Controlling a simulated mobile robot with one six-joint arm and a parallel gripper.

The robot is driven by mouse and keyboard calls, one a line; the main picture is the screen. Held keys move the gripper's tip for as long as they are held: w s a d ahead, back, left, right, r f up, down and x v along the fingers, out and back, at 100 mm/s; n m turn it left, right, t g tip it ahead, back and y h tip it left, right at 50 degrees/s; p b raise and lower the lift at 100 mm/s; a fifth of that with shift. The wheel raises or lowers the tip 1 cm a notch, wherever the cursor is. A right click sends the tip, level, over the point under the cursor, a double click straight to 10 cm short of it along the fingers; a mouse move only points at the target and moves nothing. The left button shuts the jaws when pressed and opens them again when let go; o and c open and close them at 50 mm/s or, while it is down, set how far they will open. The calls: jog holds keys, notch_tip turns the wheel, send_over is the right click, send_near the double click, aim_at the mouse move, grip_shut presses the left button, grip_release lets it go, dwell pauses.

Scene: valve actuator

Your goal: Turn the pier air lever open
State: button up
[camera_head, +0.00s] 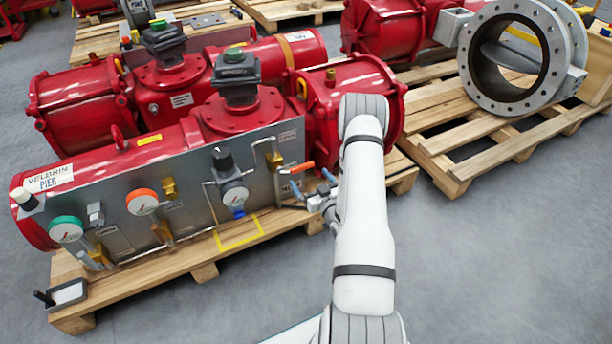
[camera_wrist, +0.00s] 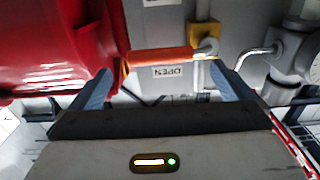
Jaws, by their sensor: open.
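The near red actuator (camera_head: 150,165) carries a sign reading "VELBRIN PIER" at its left end. An orange lever (camera_head: 302,167) juts to the right at the right end of its grey panel (camera_head: 265,180). In the wrist view the orange lever (camera_wrist: 160,60) lies crosswise, its metal pivot at its right end. My gripper (camera_head: 311,182) is close in front of the lever. In the wrist view its blue fingers (camera_wrist: 160,76) are spread wide and empty, the lever between and just beyond their tips. Contact cannot be told.
Gauges (camera_head: 142,202) and brass fittings (camera_head: 169,188) line the panel to the left. A pipe (camera_wrist: 258,52) runs near my right finger in the wrist view. A wooden pallet (camera_head: 180,285) supports the actuators. A flanged valve ring (camera_head: 481,85) stands at right. Grey floor is free in front.

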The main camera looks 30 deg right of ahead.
aim_at(295, 168)
jog(key=shift+w+b, duration=0.45)
jog(key=shift+w, duration=1.75)
jog(key=shift+c, duration=0.3)
